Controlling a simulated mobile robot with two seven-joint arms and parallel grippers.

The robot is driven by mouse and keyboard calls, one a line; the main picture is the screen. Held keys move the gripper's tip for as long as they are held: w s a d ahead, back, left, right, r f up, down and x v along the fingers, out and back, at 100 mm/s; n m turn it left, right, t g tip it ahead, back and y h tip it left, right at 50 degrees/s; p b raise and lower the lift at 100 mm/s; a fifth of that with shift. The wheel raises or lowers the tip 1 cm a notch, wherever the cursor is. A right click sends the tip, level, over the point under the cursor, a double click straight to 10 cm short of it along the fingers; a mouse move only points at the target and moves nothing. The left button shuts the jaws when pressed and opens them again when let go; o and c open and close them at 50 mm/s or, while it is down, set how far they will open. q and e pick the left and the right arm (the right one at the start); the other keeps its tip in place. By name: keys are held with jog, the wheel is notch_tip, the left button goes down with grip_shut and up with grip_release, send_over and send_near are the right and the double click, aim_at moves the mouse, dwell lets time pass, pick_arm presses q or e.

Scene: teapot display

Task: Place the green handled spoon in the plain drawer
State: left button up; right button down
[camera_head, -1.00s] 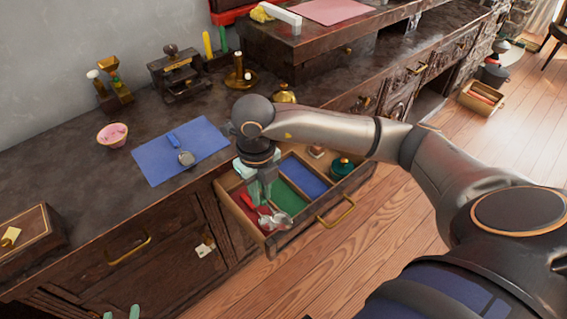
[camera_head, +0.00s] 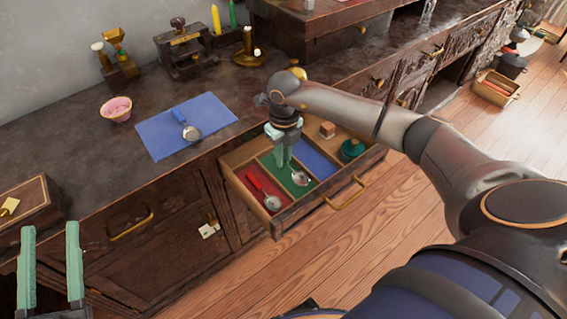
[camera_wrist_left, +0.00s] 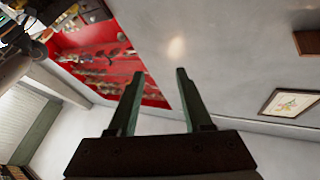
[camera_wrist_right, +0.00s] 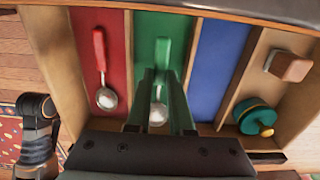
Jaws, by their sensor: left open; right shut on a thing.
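My right gripper (camera_head: 282,164) points down into the open drawer (camera_head: 290,217), over its green-lined compartment. It is shut on the green handled spoon (camera_head: 301,179). In the right wrist view the spoon's bowl (camera_wrist_right: 157,115) shows between the fingers and its green handle (camera_wrist_right: 162,55) blends with the green lining. I cannot tell whether the spoon touches the bottom. A red handled spoon (camera_head: 265,193) lies in the red-lined compartment to the left. My left gripper (camera_head: 50,235) is open and empty at the lower left, away from the drawer.
The blue-lined compartment (camera_head: 317,157) is empty. The bare wood one holds a wooden block (camera_head: 327,129) and a teal lidded pot (camera_head: 352,150). On the counter, a blue handled spoon (camera_head: 187,125) lies on a blue mat (camera_head: 160,139) beside a pink bowl (camera_head: 116,109).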

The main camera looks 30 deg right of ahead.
pick_arm(q)
jog(key=shift+s+d+r+m+t+h+b, duration=0.15)
jog(key=shift+s+r+m+h, duration=0.25)
jog(key=shift+r, duration=0.3)
jog(key=shift+s+r+m+t+h+b, duration=0.1)
jog(key=shift+s+r+m+t+h, duration=0.15)
jog(key=shift+r+h, duration=0.3)
jog(key=shift+s+d+r+m+t+h+b, duration=0.1)
jog(key=shift+s+r+m+h, duration=0.2)
jog(key=shift+r, duration=0.5)
pick_arm(e)
jog(key=shift+f, duration=1.3)
pick_arm(q)
jog(key=shift+s+r, duration=0.1)
jog(key=shift+s, duration=0.05)
pick_arm(e)
jog(key=shift+f, duration=0.15)
pick_arm(q)
jog(key=shift+s+r+m+h, duration=0.15)
jog(key=shift+r+m+h, duration=0.1)
jog(key=shift+h, duration=0.1)
pick_arm(e)
jog(key=c, duration=0.8)
grip_release()
